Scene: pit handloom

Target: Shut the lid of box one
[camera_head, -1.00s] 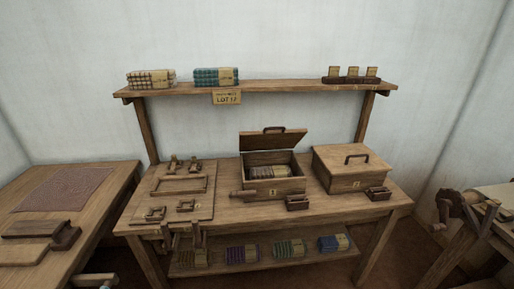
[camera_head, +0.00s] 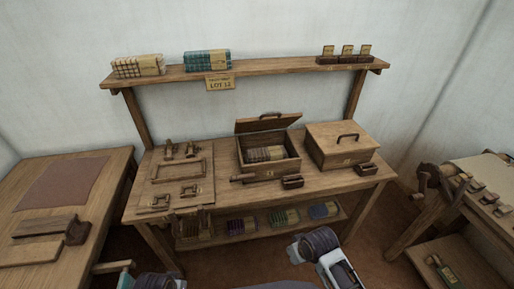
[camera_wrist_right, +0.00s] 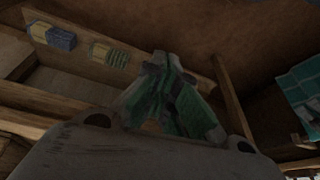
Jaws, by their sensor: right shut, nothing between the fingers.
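Box one (camera_head: 270,167) is the wooden box left of the closed one, on the middle table in the head view. Only parts of my arms show at the bottom of the head view, and my left gripper is not seen.
A second box (camera_head: 342,146) is closed on the right. Small dark wooden blocks (camera_head: 293,182) stand in front of the boxes. A board with wooden frames (camera_head: 180,171) lies left. An upper shelf (camera_head: 245,72) runs behind; a lower shelf (camera_head: 335,212) holds cloth bundles.

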